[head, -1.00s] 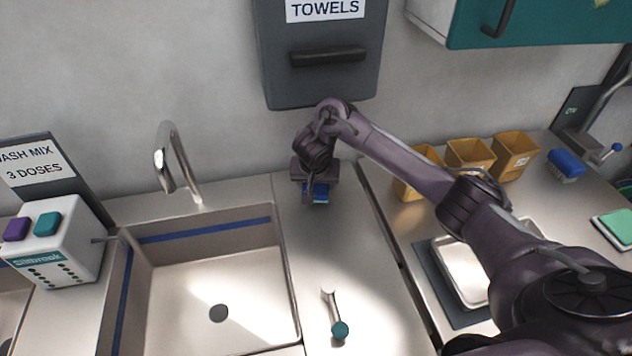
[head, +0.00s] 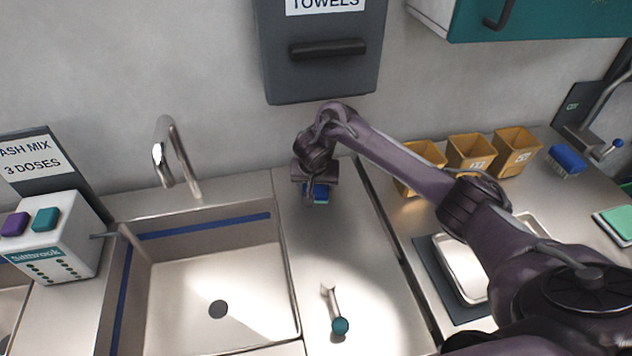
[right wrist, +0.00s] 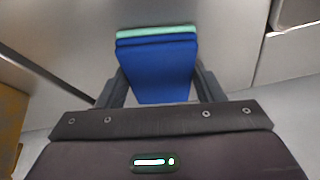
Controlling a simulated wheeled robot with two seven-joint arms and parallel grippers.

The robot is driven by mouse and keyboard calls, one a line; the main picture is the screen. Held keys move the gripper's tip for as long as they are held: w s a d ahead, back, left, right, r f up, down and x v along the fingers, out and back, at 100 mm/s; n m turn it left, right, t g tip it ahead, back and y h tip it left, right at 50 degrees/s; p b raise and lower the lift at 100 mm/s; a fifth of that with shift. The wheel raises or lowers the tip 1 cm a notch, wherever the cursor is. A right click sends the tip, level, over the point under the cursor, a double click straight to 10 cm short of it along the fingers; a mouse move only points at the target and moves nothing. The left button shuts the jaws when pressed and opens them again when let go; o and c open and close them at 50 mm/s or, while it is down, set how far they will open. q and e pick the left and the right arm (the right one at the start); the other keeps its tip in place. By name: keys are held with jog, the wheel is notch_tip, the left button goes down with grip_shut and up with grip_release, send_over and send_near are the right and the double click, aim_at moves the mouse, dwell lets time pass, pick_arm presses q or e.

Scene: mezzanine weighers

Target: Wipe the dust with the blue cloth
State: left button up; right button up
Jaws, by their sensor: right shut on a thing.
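The blue cloth (head: 321,194) is a folded blue pad at the back of the steel counter, right of the sink. My right gripper (head: 316,192) is over it and hides part of it. In the right wrist view the blue cloth (right wrist: 157,72) sits between the two fingers of my right gripper (right wrist: 158,88), which is shut on it. A light green layer shows along the cloth's far edge there. I cannot make out any dust on the counter. My left gripper is not in view.
A sink (head: 215,290) with a tap (head: 175,160) lies to the left. A teal-knobbed lever (head: 337,312) stands on the counter in front. Yellow bins (head: 470,152), a metal tray (head: 462,268) and a blue brush (head: 566,160) are on the right. A towel dispenser (head: 320,75) hangs above.

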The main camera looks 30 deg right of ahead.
jog(key=shift+s+d+r+p, duration=0.1)
jog(key=shift+s+d+p, duration=0.15)
jog(key=shift+d+p, duration=0.4)
jog(key=shift+s+d+p, duration=0.25)
jog(key=shift+d+p, duration=0.05)
jog(key=shift+d, duration=1)
jog(key=shift+p, duration=0.45)
jog(key=shift+w+a+p, duration=0.15)
jog(key=shift+a+p, duration=0.55)
jog(key=shift+a, duration=0.5)
jog(key=shift+w+a+f, duration=0.1)
jog(key=shift+a+f, duration=0.15)
jog(key=shift+a, duration=0.4)
jog(key=shift+a+f, duration=0.15)
jog(key=shift+a, duration=0.1)
jog(key=shift+p, duration=0.35)
